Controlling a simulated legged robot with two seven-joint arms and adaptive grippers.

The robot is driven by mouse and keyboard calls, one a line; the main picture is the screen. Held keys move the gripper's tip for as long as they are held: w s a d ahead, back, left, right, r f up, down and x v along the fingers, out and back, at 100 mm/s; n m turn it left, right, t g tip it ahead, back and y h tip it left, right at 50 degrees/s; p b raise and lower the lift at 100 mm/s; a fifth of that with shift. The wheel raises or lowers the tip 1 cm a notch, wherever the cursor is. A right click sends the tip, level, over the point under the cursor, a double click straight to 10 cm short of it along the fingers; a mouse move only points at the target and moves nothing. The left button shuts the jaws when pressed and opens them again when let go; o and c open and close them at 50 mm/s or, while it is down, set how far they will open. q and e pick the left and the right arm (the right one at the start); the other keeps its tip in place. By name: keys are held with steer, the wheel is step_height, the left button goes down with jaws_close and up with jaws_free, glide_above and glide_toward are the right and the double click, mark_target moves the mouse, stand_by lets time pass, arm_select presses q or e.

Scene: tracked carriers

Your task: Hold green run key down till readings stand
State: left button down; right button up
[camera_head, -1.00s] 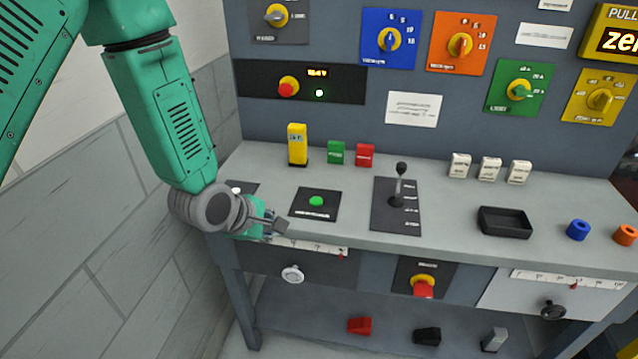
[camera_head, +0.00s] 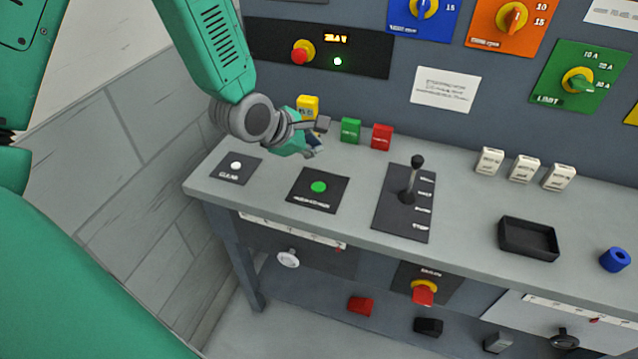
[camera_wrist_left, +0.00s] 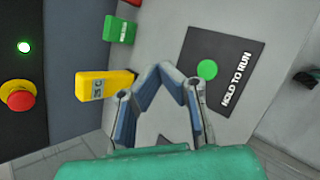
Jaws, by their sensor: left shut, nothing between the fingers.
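The green run key (camera_head: 319,187) is a round button on a black plate (camera_head: 304,202) on the bench top. It also shows in the left wrist view (camera_wrist_left: 207,69), beside the label "HOLD TO RUN" on its plate (camera_wrist_left: 228,98). My left gripper (camera_head: 318,139) is shut and empty. It is above the bench, behind the key in the head view and apart from it. Its fingers (camera_wrist_left: 160,72) show beside the key's plate in the wrist view. A small display (camera_head: 337,38) is lit on the dark panel, its digits hard to read. My right gripper is not in view.
A yellow block (camera_head: 308,104) stands close behind my left gripper, with a green block (camera_head: 350,130) and red block (camera_head: 382,137) alongside. A white CLEAR button (camera_head: 236,166) is left of the key, a lever (camera_head: 411,180) right. A red emergency knob (camera_head: 303,52) is on the panel.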

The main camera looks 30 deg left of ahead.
arm_select(q)
steer(key=f+b, duration=0.1)
steer(key=f, duration=0.1)
steer(key=b, duration=0.6)
glide_above(320, 187)
steer(key=f, duration=0.4)
steer(key=shift+d, duration=0.25)
steer(key=shift+f, duration=0.35)
steer(key=shift+a+f, duration=0.1)
steer(key=shift+f, duration=0.25)
steer(key=shift+a+f+b, duration=0.3)
steer(key=shift+f+b, duration=0.05)
steer(key=shift+f, duration=0.05)
steer(key=shift+a+f, duration=0.4)
steer(key=shift+a, duration=0.2)
steer(key=shift+d+r, duration=0.15)
steer(key=shift+d, duration=0.25)
steer(key=shift+d+r, duration=0.15)
steer(key=shift+d, duration=0.4)
steer(key=shift+a+f, duration=0.25)
steer(key=shift+a, duration=0.55)
steer(key=shift+d+r, duration=0.2)
steer(key=shift+d, duration=0.45)
steer(key=shift+s+a+f, duration=0.1)
steer(key=shift+a+f, duration=0.5)
steer(key=shift+a, duration=0.25)
steer(key=shift+d, duration=0.45)
